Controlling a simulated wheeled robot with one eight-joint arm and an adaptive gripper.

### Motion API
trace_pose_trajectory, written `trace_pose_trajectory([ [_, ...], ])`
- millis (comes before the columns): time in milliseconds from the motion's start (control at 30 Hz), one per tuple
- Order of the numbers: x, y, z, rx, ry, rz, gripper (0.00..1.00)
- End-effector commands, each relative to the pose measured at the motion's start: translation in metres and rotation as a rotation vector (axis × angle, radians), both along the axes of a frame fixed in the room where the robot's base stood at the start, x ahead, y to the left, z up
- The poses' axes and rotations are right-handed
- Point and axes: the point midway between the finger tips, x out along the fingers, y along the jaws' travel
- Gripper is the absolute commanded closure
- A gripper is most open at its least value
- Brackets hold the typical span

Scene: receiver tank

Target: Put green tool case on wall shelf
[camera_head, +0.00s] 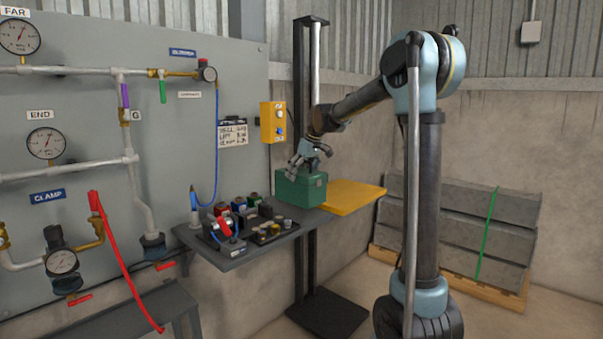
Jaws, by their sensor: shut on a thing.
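The green tool case (301,190) is a box with a lid, upright at the right end of the grey wall shelf (215,261), against the left side of the yellow platform (352,196). I cannot tell whether its underside rests on the shelf, on the platform or just above them. My gripper (303,168) reaches down from above and is shut on the top of the case. The fingers hide the part they hold.
Small parts and a black tray (268,233) crowd the shelf left of the case. A black mast (299,100) and an orange control box (272,122) stand behind. The panel (90,110) with gauges, pipes and a red lever is at left. Grey blocks (455,220) lie on a pallet at right.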

Motion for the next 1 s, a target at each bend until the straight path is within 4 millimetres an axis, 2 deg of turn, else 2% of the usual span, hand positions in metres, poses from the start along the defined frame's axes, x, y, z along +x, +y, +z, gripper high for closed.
trace_pose_trajectory([
  [267, 0.000, 0.001, -0.011, 0.001, -0.001, 0.001, 0.71],
  [600, 0.000, 0.003, -0.045, 0.001, -0.001, 0.003, 0.71],
  [933, -0.001, 0.004, -0.047, 0.001, 0.000, 0.004, 0.71],
  [967, -0.001, 0.004, -0.048, 0.000, 0.000, 0.004, 0.00],
  [1000, -0.001, 0.004, -0.048, 0.000, 0.000, 0.004, 0.00],
])
